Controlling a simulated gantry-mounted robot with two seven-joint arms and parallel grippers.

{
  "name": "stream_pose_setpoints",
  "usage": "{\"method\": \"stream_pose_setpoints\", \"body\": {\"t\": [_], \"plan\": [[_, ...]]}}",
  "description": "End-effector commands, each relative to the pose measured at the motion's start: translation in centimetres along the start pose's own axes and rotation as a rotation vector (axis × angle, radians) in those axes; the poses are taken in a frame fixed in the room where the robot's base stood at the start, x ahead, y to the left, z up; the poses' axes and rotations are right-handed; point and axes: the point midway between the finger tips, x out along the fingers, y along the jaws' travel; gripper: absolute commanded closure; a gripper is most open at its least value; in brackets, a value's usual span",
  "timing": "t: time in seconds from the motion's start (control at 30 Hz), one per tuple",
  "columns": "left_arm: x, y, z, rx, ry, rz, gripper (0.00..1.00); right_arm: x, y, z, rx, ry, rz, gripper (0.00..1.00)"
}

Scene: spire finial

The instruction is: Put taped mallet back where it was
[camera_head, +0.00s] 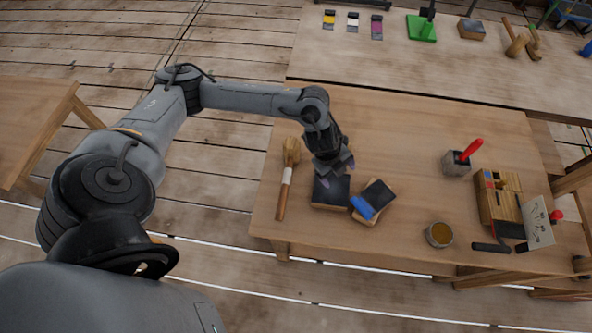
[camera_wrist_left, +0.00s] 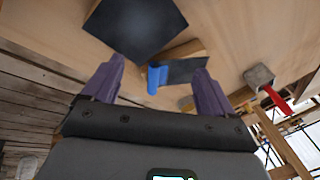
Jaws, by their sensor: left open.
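The taped mallet (camera_head: 286,178) lies on the near table's left side in the head view. Its wooden head points to the back, and a white band of tape is around its handle. It does not show clearly in the left wrist view. My left gripper (camera_head: 337,176) is open just to the right of the mallet, over a dark-topped block (camera_head: 329,194). In the left wrist view the purple fingers (camera_wrist_left: 158,80) are spread apart with nothing held between them. My right gripper is in neither view.
A second dark-topped block with a blue piece (camera_head: 363,207) lies right of the first. A tin (camera_head: 439,234), a grey pot with a red handle (camera_head: 457,162) and a wooden box (camera_head: 498,197) stand further right. Two more mallets (camera_head: 517,42) lie on the back table. The near table's middle is clear.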

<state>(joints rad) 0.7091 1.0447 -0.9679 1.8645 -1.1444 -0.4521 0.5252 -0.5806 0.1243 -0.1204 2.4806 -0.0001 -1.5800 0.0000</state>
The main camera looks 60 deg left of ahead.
Motion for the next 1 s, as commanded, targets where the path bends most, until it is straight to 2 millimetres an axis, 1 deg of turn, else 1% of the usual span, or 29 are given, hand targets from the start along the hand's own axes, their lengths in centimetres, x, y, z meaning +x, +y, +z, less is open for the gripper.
{"method": "stream_pose_setpoints", "body": {"t": [0.03, 0.07, 0.1, 0.13, 0.2, 0.23, 0.3, 0.33, 0.4, 0.47, 0.5, 0.57, 0.6, 0.7, 0.83, 0.9, 1.0], "plan": [[1.5, 0.9, -4.8, 0.019, 0.071, -0.045, 0.14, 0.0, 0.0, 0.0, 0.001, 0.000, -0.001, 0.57], [1.9, 1.0, -7.2, 0.018, 0.105, -0.083, 0.14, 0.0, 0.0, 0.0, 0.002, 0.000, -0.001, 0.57], [2.1, 1.2, -10.3, 0.004, 0.150, -0.133, 0.14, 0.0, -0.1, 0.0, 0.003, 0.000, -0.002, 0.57], [2.1, 1.4, -12.4, -0.016, 0.181, -0.169, 0.14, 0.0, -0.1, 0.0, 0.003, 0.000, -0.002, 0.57], [1.5, 1.8, -16.4, -0.092, 0.238, -0.243, 0.14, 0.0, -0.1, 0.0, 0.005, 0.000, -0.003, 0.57], [1.1, 1.9, -17.6, -0.136, 0.255, -0.271, 0.14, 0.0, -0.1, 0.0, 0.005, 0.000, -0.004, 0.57], [0.0, 2.3, -19.6, -0.262, 0.281, -0.323, 0.14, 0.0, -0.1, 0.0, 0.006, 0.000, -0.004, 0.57], [-0.6, 2.5, -19.9, -0.325, 0.283, -0.338, 0.14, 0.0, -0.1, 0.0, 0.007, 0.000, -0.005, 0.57], [-1.7, 3.3, -19.8, -0.484, 0.272, -0.358, 0.14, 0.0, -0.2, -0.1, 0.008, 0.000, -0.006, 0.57], [-2.4, 4.2, -18.7, -0.629, 0.240, -0.356, 0.14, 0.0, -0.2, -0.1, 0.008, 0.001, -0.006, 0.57], [-2.8, 5.1, -17.7, -0.723, 0.212, -0.347, 0.14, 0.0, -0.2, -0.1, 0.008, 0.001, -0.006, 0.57], [-3.3, 6.7, -15.9, -0.858, 0.164, -0.323, 0.14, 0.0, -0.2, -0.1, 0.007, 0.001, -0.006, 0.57], [-3.5, 7.9, -14.7, -0.943, 0.128, -0.302, 0.14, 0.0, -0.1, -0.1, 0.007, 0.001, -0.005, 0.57], [-4.0, 11.2, -11.9, -1.120, 0.041, -0.241, 0.14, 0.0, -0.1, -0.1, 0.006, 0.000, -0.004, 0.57], [-4.6, 14.8, -9.4, -1.275, -0.046, -0.171, 0.14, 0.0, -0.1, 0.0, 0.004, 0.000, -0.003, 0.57], [-4.9, 16.1, -8.6, -1.326, -0.076, -0.144, 0.14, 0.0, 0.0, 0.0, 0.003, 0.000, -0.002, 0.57], [-5.1, 17.1, -8.0, -1.364, -0.101, -0.125, 0.14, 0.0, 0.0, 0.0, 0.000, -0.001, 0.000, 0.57]]}}
